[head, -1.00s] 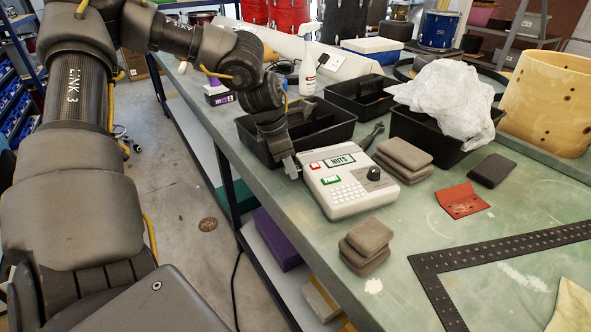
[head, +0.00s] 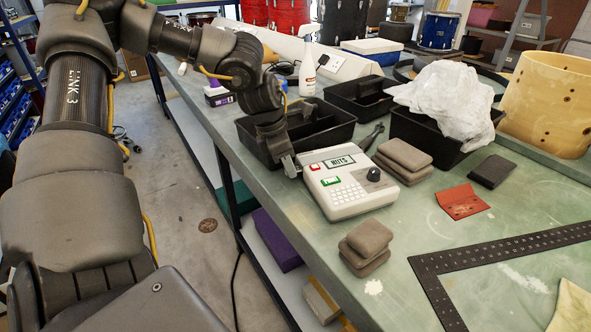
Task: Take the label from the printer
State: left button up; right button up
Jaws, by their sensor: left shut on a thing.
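The label printer (head: 350,190) is a white box with a keypad, a black knob, a red and a green button, and a small display reading NUTS. It sits on the green bench in the middle of the head view. My left gripper (head: 291,168) is at the printer's back left corner, fingers pointing down. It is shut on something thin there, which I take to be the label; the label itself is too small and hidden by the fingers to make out. My right gripper is not in view.
Black bins (head: 328,129) stand right behind the printer, close to my left wrist. Brown pads (head: 405,156) lie to its right, and more pads (head: 366,246) in front. A red piece (head: 461,201) and a black metal square (head: 431,284) lie further right. The bench's left edge is close.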

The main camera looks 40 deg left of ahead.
pick_arm(q)
jog(key=shift+s+a, duration=0.95)
jog(key=shift+s, duration=0.3)
dwell(0.4)
jog(key=shift+r+p, duration=0.5)
jog(key=shift+r, duration=0.55)
dwell(0.5)
jog(key=shift+r+p, duration=1.45)
jog(key=shift+r, duration=1)
